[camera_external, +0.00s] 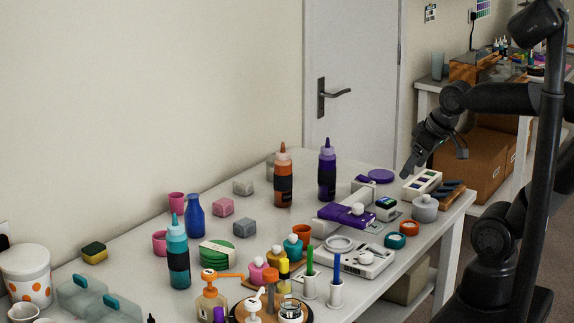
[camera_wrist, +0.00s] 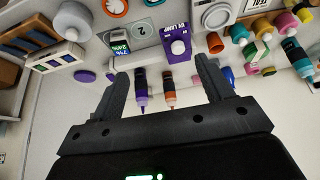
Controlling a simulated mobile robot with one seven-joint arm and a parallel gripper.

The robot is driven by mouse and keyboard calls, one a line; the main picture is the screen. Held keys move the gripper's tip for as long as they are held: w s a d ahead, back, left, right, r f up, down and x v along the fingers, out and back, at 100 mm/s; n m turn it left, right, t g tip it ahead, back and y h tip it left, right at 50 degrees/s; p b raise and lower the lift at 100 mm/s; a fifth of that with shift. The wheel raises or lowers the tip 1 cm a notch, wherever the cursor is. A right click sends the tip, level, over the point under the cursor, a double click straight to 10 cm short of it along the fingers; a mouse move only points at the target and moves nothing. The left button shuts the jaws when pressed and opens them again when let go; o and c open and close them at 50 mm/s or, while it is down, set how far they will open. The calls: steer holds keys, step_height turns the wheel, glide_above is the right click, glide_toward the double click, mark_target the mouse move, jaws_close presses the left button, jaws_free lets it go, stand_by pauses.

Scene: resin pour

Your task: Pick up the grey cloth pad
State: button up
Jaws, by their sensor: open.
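I cannot pick out the grey cloth pad for certain. In the external view a grey block (camera_external: 244,227) lies mid-table, with a paler grey block (camera_external: 243,187) behind it; neither is clearly cloth. My gripper (camera_external: 436,162) is open and empty above the far right end of the table, near the white box with coloured wells (camera_external: 421,185), well apart from the grey blocks. In the wrist view my open gripper (camera_wrist: 163,72) frames the purple bottle (camera_wrist: 141,85) and orange bottle (camera_wrist: 168,88), which stand beyond the fingers. I see no grey block in the wrist view.
The table (camera_external: 130,240) is crowded: a purple device (camera_external: 345,215), a white scale (camera_external: 362,262), a grey lidded pot (camera_external: 425,208), a teal bottle (camera_external: 178,255) and several small bottles. Tall bottles stand along the back. A bare strip shows left of the teal bottle.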

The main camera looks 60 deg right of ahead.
steer(key=w+a+r+g, duration=0.1)
steer(key=w+a+r, duration=0.15)
steer(key=w, duration=0.75)
steer(key=m+g, duration=0.1)
steer(key=g, duration=0.2)
glide_above(244, 221)
steer(key=s, duration=0.2)
step_height(244, 221, down, 12)
steer(key=r, duration=0.1)
steer(key=f, duration=0.3)
steer(key=w+f, duration=0.1)
steer(key=f, duration=0.3)
steer(key=w+f, duration=0.1)
steer(key=f, duration=0.3)
steer(key=shift+f, duration=0.1)
steer(key=shift+c, duration=0.3)
steer(key=c, duration=1)
